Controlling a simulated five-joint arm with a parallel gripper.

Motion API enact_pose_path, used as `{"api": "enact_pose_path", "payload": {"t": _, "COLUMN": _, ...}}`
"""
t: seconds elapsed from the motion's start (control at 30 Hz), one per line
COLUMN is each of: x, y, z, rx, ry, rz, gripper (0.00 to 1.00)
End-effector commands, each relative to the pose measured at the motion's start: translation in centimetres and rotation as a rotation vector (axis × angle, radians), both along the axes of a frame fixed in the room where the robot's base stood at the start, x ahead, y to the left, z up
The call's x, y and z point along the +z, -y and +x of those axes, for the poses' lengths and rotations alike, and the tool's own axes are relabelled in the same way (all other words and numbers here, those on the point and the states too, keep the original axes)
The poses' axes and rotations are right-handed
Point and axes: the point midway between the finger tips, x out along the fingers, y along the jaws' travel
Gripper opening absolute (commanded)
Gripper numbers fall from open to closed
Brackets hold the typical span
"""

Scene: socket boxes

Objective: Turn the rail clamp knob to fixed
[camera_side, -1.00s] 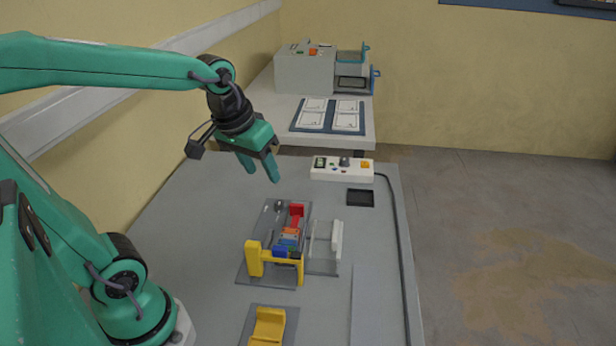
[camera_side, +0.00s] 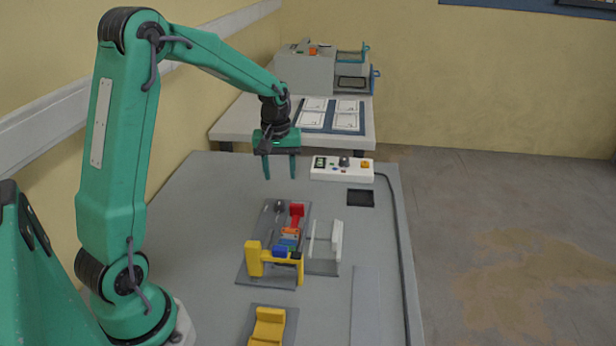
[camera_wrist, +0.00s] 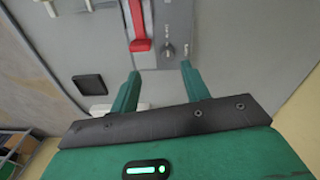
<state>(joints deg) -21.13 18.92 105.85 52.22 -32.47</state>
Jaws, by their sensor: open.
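A small grey knob (camera_side: 278,206) sits at the far end of the grey fixture base plate (camera_side: 254,270), left of a red part (camera_side: 297,210). In the wrist view the knob (camera_wrist: 168,51) is just beyond my fingertips, beside the red part (camera_wrist: 140,44), with tiny markings near it that I cannot read. Its setting cannot be told. My gripper (camera_side: 280,178) is open and empty, fingers pointing down, above the table and beyond the knob. In the wrist view my gripper (camera_wrist: 160,70) has its fingers apart, with nothing between the tips.
A yellow bracket (camera_side: 254,259) and a blue block (camera_side: 281,252) stand at the fixture's near end. A clear panel with a white edge (camera_side: 337,240) is to its right. A white control box (camera_side: 340,169) and a black tray (camera_side: 360,198) lie behind. The table's left side is clear.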

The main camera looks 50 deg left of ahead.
Motion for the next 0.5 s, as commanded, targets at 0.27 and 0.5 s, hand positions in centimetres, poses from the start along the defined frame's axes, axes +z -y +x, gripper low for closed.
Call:
{"api": "enact_pose_path", "payload": {"t": 0.27, "x": -3.3, "y": -2.4, "z": 1.0, "rx": 0.103, "ry": -0.045, "rz": -0.020, "gripper": 0.46}}
{"api": "enact_pose_path", "payload": {"t": 0.5, "x": -3.6, "y": -2.6, "z": 1.1, "rx": 0.115, "ry": -0.048, "rz": -0.022, "gripper": 0.46}}
